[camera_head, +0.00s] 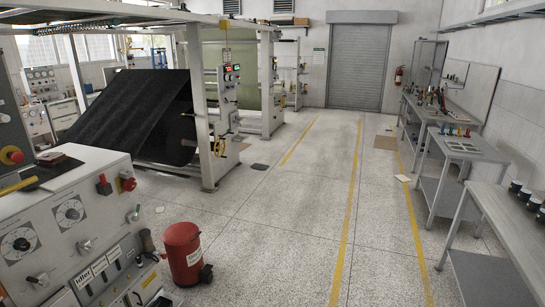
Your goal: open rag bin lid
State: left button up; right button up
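The rag bin is most likely the red cylindrical can (184,256) on the floor at the lower left, just right of the control cabinet. It stands upright, has a white label on its side and a dark part low at its right, perhaps a foot pedal. Its red top (181,232) looks closed. Neither of my grippers shows in the head view, so their state and place are hidden.
A control cabinet (75,215) with dials and knobs fills the lower left, close to the bin. A machine with black sheet (130,112) stands behind. Benches (465,148) line the right wall. The floor (290,230) between is clear, with yellow lines.

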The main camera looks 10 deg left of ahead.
aim_at(181, 233)
jog(key=i, duration=2.15)
jog(key=i+u, duration=0.45)
jog(key=i+l+u, duration=0.25)
jog(key=u, duration=0.2)
jog(key=i+l+u, duration=0.45)
